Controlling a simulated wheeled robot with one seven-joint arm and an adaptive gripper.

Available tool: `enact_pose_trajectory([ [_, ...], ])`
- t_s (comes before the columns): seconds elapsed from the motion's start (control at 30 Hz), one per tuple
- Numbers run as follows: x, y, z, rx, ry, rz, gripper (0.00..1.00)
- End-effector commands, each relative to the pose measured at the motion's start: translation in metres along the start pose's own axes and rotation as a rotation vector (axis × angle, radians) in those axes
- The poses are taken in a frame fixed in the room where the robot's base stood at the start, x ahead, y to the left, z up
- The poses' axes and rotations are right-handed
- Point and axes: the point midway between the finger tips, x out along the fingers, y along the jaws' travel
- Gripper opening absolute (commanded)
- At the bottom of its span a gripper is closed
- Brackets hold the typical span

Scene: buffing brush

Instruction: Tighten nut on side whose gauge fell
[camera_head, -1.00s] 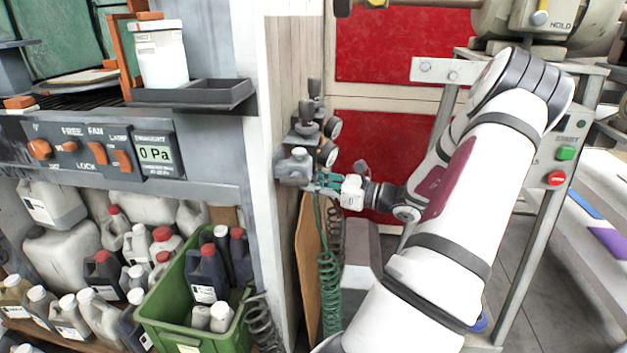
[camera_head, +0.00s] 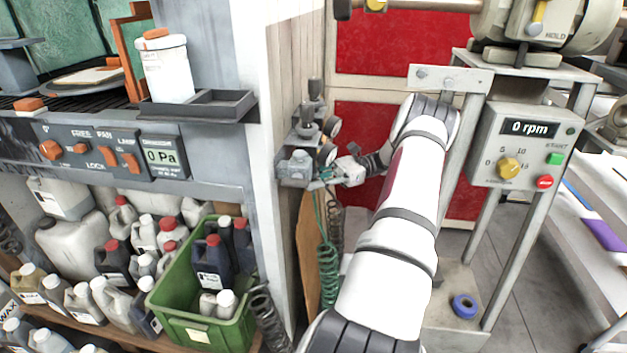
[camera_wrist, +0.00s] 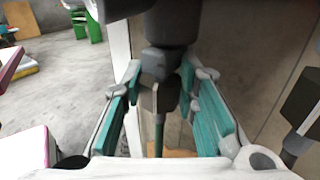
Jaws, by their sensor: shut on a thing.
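A grey air manifold (camera_head: 293,168) is fixed to the post at the middle of the head view, with black knobs on top and two round gauges, a nearer one (camera_head: 328,154) and a farther one (camera_head: 333,126). The gauge readings are too small to tell. My gripper (camera_head: 326,174) is at the underside of the nearer unit, above the green coiled hose (camera_head: 328,275). In the wrist view, my teal-padded fingers (camera_wrist: 162,100) are on either side of a dark nut (camera_wrist: 161,66) below a dark round fitting. The hose runs down between the fingers.
A second, dark coiled hose (camera_head: 336,222) hangs close behind the green one. A brown board (camera_head: 309,255) leans by the post. A green crate of bottles (camera_head: 205,325) stands left. A machine stand with a control box (camera_head: 522,145) reading 0 rpm is right.

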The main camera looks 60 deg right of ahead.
Motion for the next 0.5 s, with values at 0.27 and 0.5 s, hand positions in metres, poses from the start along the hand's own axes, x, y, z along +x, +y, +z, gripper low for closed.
enact_pose_trajectory([
  [0.27,0.0001,0.0001,-0.0011,0.0,0.0,0.118,0.0],
  [0.5,-0.0002,0.0006,-0.0007,0.001,-0.001,0.152,0.0],
])
